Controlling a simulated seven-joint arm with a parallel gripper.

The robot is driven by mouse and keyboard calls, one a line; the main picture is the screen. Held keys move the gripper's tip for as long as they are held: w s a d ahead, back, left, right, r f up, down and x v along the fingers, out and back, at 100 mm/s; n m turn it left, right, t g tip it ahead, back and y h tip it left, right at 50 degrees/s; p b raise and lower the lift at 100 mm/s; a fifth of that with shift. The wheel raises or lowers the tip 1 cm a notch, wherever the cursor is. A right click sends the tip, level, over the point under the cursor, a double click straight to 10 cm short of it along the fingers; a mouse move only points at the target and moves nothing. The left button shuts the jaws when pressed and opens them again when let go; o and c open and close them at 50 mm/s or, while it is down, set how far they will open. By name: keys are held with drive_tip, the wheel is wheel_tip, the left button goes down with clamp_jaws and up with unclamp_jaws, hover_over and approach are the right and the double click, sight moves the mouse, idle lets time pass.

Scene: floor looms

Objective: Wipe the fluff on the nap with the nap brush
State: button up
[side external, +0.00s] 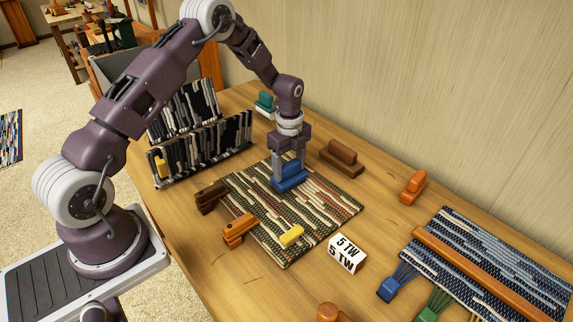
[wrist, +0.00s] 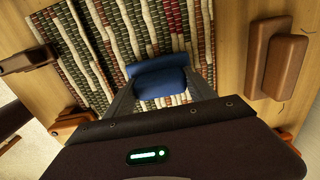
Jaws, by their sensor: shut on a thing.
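My gripper (side external: 288,168) is shut on a blue block-shaped brush (side external: 291,179), held low over the far part of the woven mat. The brush also shows between my fingers in the wrist view (wrist: 160,80). Its underside is hidden, so I cannot tell whether it touches the weave. The mat (side external: 262,215), the nap, has green, cream and reddish-brown strips and lies flat on the table. A small yellow piece (side external: 291,236) lies on its near part. I cannot make out fluff for certain.
Brown wooden blocks stand around the mat: one at its far right (side external: 342,157), one at left (side external: 210,197). An orange block (side external: 239,229) sits at the front left. A white "5 TW" sign (side external: 346,254) stands at right. A blue woven piece (side external: 460,246) lies farther right.

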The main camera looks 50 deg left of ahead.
drive_tip(key=shift+d+r, duration=0.1)
drive_tip(key=shift+d, duration=4.05)
wheel_tip(320, 180, up, 8)
drive_tip(key=shift+a, duration=0.1)
